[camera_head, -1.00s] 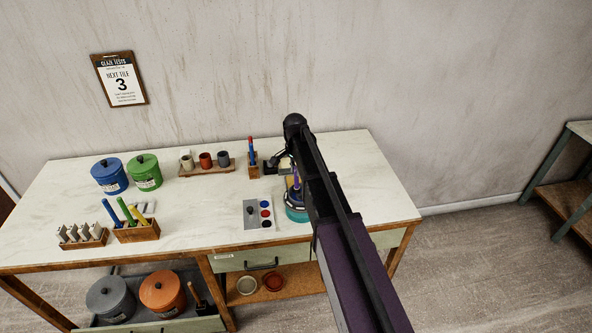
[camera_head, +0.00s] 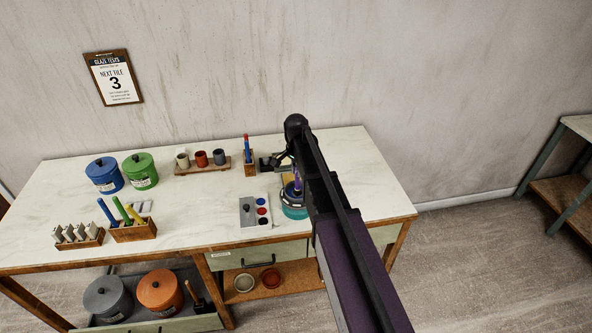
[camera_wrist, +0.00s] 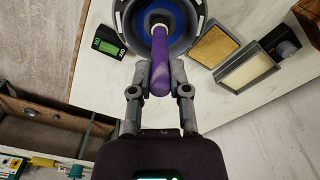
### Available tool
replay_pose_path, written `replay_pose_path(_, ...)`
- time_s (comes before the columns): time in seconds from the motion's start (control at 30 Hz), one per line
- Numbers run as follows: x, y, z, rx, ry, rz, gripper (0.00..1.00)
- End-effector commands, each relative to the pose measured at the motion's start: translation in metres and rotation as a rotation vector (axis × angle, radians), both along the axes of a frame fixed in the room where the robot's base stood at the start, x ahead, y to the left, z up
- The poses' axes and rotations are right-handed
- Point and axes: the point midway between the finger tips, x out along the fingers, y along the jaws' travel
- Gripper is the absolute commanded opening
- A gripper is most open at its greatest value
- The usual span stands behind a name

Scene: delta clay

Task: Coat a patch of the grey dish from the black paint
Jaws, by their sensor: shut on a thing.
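My gripper (camera_wrist: 160,78) is shut on a purple-handled tool (camera_wrist: 161,60), seen in the wrist view. The tool's far end stands over or in a round grey dish-like thing (camera_wrist: 126,24) with a blue inside; I cannot tell whether it touches. In the head view the purple handle (camera_head: 297,178) shows beside my arm, above a dark round rim on a teal base (camera_head: 293,212), partly hidden by the arm. The black paint (camera_head: 265,221) is the nearest of three paint spots on a pale palette, left of my gripper.
A grey block (camera_head: 247,212) with a dark knob lies beside the paints. A pen holder (camera_head: 249,165), a rack of cups (camera_head: 203,168), and blue and green jars stand farther back. The wrist view shows a sponge tray (camera_wrist: 213,45) and a green-faced device (camera_wrist: 108,43). The table's front right is clear.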

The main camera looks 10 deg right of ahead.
Motion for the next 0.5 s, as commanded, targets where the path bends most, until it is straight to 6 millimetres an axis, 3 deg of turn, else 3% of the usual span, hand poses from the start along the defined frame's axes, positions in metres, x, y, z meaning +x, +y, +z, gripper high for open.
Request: replay_pose_path(0.5, -0.013, -0.007, -0.001, 0.000, 0.000, -0.001, 0.00)
